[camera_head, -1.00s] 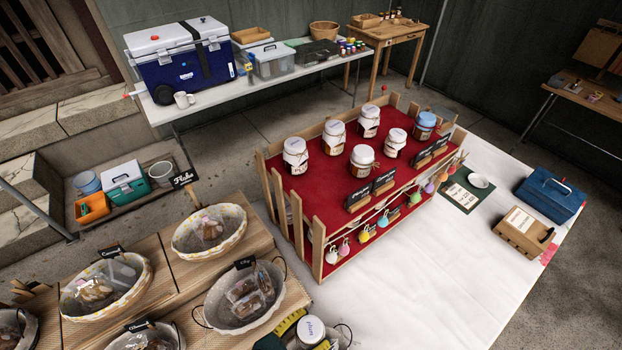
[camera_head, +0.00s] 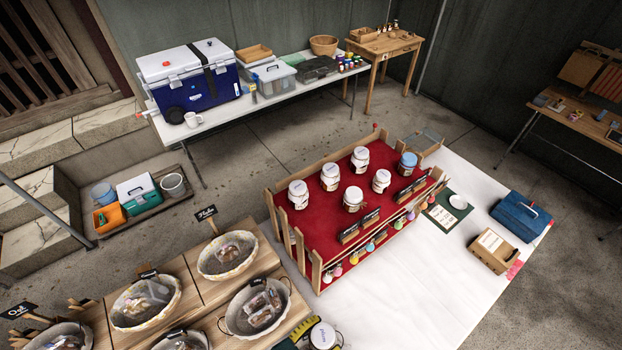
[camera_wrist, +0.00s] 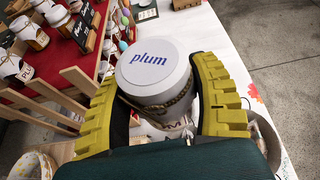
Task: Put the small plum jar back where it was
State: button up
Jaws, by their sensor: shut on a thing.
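The small plum jar (camera_wrist: 152,70) has a white lid reading "plum". My gripper (camera_wrist: 158,82) is shut on it, its yellow ribbed fingers on either side. The jar's lower part is mostly hidden in the wrist view. In the head view the jar's lid (camera_head: 323,334) shows at the bottom edge, low on the picture, in front of the wooden rack (camera_head: 316,270). Several white-lidded jars and a blue-lidded jar (camera_head: 407,164) stand on the rack's red top (camera_head: 322,222). Bare red cloth shows at the top's near left. A jar with a partly readable "PLU" label (camera_wrist: 16,68) stands there in the wrist view.
Small chalkboard signs (camera_head: 371,218) and hanging colored ornaments (camera_head: 369,247) line the rack's front. Wooden slats edge it. Baskets of packed goods (camera_head: 228,273) stand at left. The white tabletop (camera_head: 400,300) at right is largely clear, with a wooden box (camera_head: 490,262) and blue case (camera_head: 521,222) beyond.

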jog(key=shift+s+d+f, duration=0.25)
jog(key=shift+s+d, duration=0.15)
jog(key=shift+d, duration=0.05)
jog(key=shift+s+d+f, duration=0.2)
jog(key=shift+s+d, duration=0.15)
jog(key=shift+d, duration=0.1)
jog(key=shift+s+d+f, duration=0.15)
jog(key=shift+d+f, duration=0.05)
jog(key=shift+a+n+t+y, duration=0.1)
jog(key=shift+n+t+y, duration=0.4)
jog(key=shift+n+t, duration=0.1)
jog(key=w+a+r+n+t+y, duration=0.1)
jog(key=w+a+r+n+y, duration=0.1)
jog(key=a, duration=0.1)
jog(key=w+a+n+t+y, duration=0.1)
jog(key=shift+w+a+r+n+t, duration=0.25)
jog(key=shift+w+r+n+t, duration=0.05)
jog(key=shift+r, duration=0.1)
jog(key=shift+w+a+y, duration=0.1)
jog(key=shift+a+y, duration=0.05)
jog(key=shift+y, duration=0.15)
